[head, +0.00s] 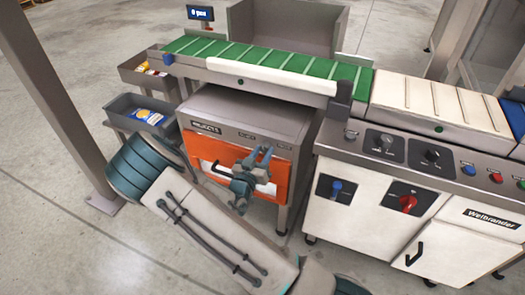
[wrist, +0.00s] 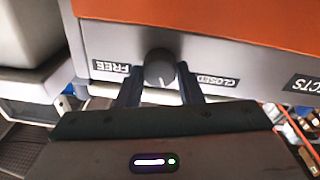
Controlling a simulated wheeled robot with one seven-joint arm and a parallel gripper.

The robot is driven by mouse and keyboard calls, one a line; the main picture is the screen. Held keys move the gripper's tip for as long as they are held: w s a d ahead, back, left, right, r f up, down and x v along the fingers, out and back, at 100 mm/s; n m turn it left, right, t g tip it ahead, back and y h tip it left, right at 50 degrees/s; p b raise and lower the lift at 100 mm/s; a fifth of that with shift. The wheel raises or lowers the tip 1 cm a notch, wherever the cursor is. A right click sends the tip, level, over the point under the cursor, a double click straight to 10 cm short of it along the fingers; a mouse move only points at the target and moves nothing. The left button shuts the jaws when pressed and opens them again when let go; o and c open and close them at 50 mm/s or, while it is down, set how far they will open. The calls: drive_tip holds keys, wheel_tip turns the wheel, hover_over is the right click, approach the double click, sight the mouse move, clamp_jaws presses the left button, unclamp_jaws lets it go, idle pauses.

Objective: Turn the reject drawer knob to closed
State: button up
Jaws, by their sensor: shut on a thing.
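The reject drawer knob (wrist: 159,69) is a dark round knob on a grey strip, between the FREE label (wrist: 110,66) at left and the CLOSED label (wrist: 218,81) at right in the wrist view. A small pale mark on the knob points toward the bottom of that view, at neither label. My gripper (wrist: 159,87) is shut on the knob, one finger on each side. In the head view my gripper (head: 258,156) reaches up to the strip of the REJECTS cabinet (head: 283,150) and the knob is hard to make out. The orange drawer front (head: 283,176) is below.
A green-slatted conveyor (head: 270,62) runs above the cabinet. A white weigher cabinet (head: 350,225) with a red knob (head: 407,203) and a blue knob (head: 336,187) stands at right. Grey bins (head: 118,103) with packets are at left, near a post (head: 60,100).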

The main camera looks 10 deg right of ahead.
drive_tip(key=shift+s+f+n+y+p, duration=0.15)
drive_tip(key=shift+n+p, duration=0.2)
drive_tip(key=shift+n, duration=0.8)
drive_tip(key=shift+w+f+n+y+p, duration=0.15)
drive_tip(key=shift+n+p, duration=0.15)
drive_tip(key=shift+n, duration=0.85)
drive_tip(key=shift+s+r, duration=0.1)
drive_tip(key=o, duration=0.9)
drive_tip(key=shift+o, duration=0.4)
drive_tip(key=shift+r, duration=0.1)
drive_tip(key=p+v, duration=0.1)
drive_tip(key=v, duration=1.3)
drive_tip(key=shift+f, duration=0.3)
drive_tip(key=shift+d, duration=0.1)
